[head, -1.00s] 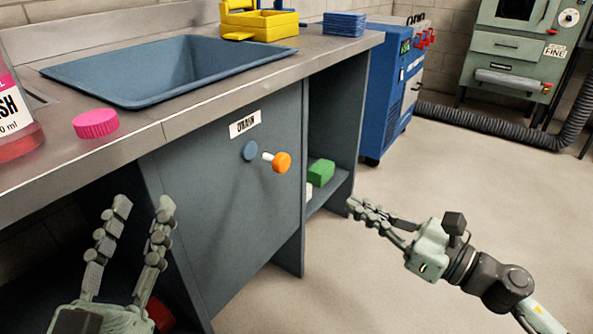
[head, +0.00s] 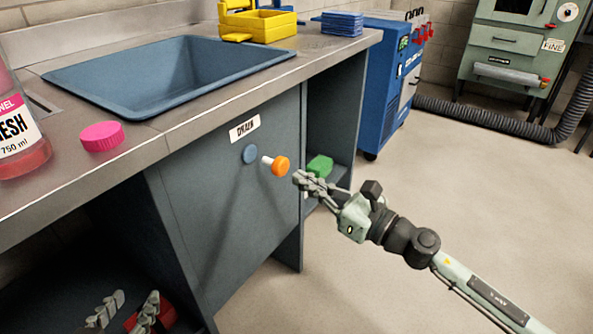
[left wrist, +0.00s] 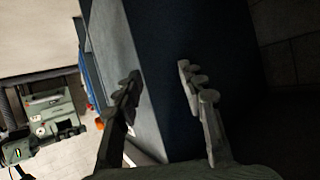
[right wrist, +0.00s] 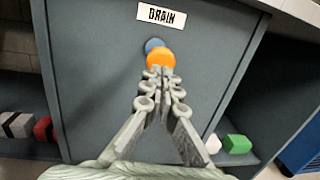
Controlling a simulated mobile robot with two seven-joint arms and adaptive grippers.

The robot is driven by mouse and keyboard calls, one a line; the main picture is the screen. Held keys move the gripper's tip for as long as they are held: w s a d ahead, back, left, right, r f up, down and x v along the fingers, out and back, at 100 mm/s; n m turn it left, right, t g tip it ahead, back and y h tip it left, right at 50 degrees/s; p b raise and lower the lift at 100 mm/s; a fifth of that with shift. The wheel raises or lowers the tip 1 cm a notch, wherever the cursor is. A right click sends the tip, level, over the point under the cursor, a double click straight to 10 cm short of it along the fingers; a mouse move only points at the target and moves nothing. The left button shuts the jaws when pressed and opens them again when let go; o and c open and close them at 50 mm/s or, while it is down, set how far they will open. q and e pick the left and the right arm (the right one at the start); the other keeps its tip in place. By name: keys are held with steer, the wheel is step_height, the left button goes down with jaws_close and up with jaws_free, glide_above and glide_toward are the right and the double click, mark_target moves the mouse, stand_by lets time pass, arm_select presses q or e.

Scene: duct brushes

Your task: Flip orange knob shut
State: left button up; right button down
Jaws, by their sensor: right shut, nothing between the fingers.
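The orange knob (head: 281,166) sticks out on a white stem from a blue round plate (head: 250,154) on the grey cabinet front, below the DRAIN label (head: 245,128). In the right wrist view the orange knob (right wrist: 161,60) sits just beyond my fingertips, with the blue plate partly hidden behind it. My right gripper (head: 301,177) is shut and empty, just right of the knob; I cannot tell if it touches. My left gripper (head: 128,304) is low at the lower left, open and empty, its fingers apart in the left wrist view (left wrist: 158,72).
A blue sink (head: 170,80) is set in the counter above. A pink cap (head: 102,136) and a soap bottle (head: 20,135) stand on the counter. A green block (head: 320,166) lies on the open shelf right of the panel.

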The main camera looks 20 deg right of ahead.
mark_target(283, 171)
arm_select(q)
steer(key=shift+s+a+f+g+y+p, duration=0.1)
steer(key=shift+s+a+f+g+y, duration=0.2)
steer(key=shift+a+f, duration=0.25)
steer(key=shift+s+a+f+g+y+p, duration=0.1)
steer(key=shift+s+a+f+g+y, duration=0.05)
steer(key=shift+s+a+f+g, duration=0.4)
steer(key=shift+s+a+f+g+y+p, duration=0.1)
steer(key=shift+s+a+f+g+y, duration=0.15)
steer(key=shift+a+f, duration=0.3)
arm_select(e)
steer(key=shift+x, duration=1.25)
arm_select(q)
steer(key=shift+d, duration=0.1)
arm_select(e)
steer(key=shift+w+a, duration=0.1)
steer(key=shift+w, duration=0.05)
steer(key=p+x, duration=0.1)
steer(key=x, duration=0.3)
steer(key=shift+a+f, duration=0.1)
steer(key=shift+a, duration=0.15)
arm_select(q)
steer(key=s+a+f+n+g+y, duration=0.1)
steer(key=s+a+f+g, duration=0.2)
steer(key=s+a+f, duration=0.1)
steer(key=shift+s+a+g+y, duration=0.3)
steer(key=shift+s+a+y, duration=0.1)
steer(key=shift+s+a, duration=0.3)
steer(key=shift+d, duration=0.15)
